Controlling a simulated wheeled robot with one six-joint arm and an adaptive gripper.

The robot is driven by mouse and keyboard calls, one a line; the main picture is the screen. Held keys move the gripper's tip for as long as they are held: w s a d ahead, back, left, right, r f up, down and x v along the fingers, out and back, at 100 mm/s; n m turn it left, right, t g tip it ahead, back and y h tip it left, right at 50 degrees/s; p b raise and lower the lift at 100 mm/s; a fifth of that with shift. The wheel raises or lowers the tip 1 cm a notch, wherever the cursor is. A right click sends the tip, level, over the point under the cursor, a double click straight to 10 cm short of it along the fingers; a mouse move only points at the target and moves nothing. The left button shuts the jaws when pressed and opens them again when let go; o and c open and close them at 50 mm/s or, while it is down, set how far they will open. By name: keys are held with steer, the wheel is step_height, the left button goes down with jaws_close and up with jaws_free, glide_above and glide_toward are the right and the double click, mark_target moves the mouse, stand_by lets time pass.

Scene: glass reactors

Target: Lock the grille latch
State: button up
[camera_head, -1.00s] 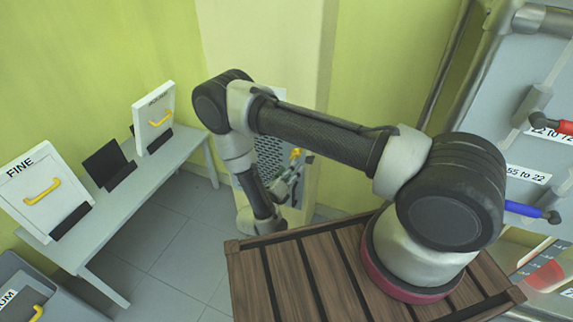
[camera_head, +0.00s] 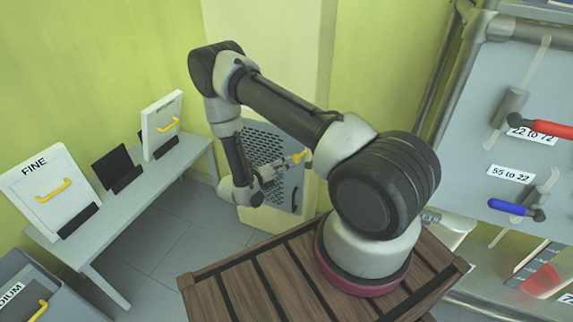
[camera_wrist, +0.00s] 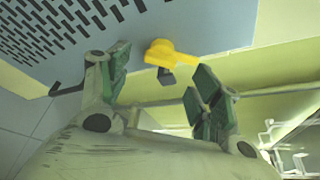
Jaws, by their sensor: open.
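The grille (camera_head: 262,146) is a grey panel with rows of dark slots, set low in the pale column. It also fills the upper left of the wrist view (camera_wrist: 45,62). The yellow latch (camera_head: 299,158) sits at the grille's right edge. In the wrist view the latch (camera_wrist: 175,54) shows as a yellow lever with a dark stub below its left end. My gripper (camera_wrist: 160,88) is open and empty, with green-padded fingers on either side below the latch; contact cannot be told. In the head view my gripper (camera_head: 274,171) is small and just left of the latch.
A black handle (camera_head: 294,200) is on the grille's lower right. A bench (camera_head: 135,200) with a FINE panel (camera_head: 45,190) stands left. Red (camera_head: 540,126) and blue (camera_head: 507,208) levers are on the right-hand board. Grey floor (camera_head: 200,225) is open between bench and grille.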

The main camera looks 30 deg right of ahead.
steer(key=shift+x, duration=2.65)
steer(key=shift+c, duration=0.3)
steer(key=c, duration=1)
